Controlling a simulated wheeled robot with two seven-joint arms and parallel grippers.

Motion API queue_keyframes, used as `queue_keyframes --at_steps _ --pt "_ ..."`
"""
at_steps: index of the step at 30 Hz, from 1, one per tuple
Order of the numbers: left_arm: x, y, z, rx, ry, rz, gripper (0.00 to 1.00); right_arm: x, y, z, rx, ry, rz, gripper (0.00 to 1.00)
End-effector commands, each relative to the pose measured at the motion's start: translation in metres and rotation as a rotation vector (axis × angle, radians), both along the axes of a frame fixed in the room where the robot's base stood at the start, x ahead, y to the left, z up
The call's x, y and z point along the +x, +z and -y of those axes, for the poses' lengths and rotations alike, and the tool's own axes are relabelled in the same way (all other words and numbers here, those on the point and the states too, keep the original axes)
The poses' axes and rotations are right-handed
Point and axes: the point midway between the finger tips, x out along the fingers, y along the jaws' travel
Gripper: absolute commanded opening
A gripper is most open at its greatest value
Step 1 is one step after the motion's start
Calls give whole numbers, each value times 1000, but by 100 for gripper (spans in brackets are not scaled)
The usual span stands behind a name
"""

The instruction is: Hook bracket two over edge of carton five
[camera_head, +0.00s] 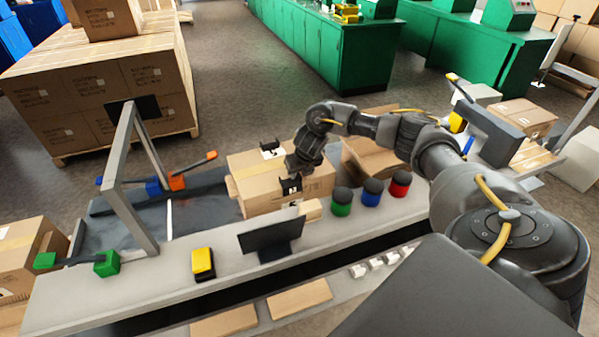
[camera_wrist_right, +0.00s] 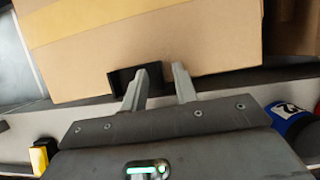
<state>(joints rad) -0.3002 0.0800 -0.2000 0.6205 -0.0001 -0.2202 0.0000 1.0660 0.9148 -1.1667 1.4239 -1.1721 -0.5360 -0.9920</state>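A brown carton (camera_head: 262,190) stands on the grey bench, and its side with a tan tape band fills the top of the right wrist view (camera_wrist_right: 140,45). One black bracket (camera_head: 290,186) sits at the carton's near upper edge, just under my right gripper (camera_head: 297,172). In the right wrist view, a black bracket (camera_wrist_right: 122,80) lies against the carton's edge, partly behind one finger. My right gripper (camera_wrist_right: 160,85) has its fingers apart, with no clear grip on the bracket. Another black bracket (camera_head: 270,149) sits on the carton's far edge. Labels marking bracket or carton numbers are not legible. My left gripper is out of view.
Green (camera_head: 342,201), blue (camera_head: 372,191) and red (camera_head: 400,183) black-topped cylinders stand right of the carton. A dark screen (camera_head: 272,238) and a yellow block (camera_head: 203,263) are at the bench front. A grey frame (camera_head: 128,175) rises at left. An open carton (camera_head: 365,158) is behind.

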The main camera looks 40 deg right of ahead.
Motion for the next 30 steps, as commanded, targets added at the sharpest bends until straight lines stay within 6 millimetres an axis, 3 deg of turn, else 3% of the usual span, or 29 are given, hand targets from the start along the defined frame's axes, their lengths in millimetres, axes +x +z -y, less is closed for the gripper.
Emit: queue_keyframes --at_steps 5,16,21,30 --pt "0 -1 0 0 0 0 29 -7 20 -2 0 3 3 29" --pt "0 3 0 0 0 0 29 -32 87 -9 -2 2 6 29" --pt "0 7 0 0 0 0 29 -38 98 -11 -1 0 2 29" --pt "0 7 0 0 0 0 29 -39 99 -11 0 -1 1 29"
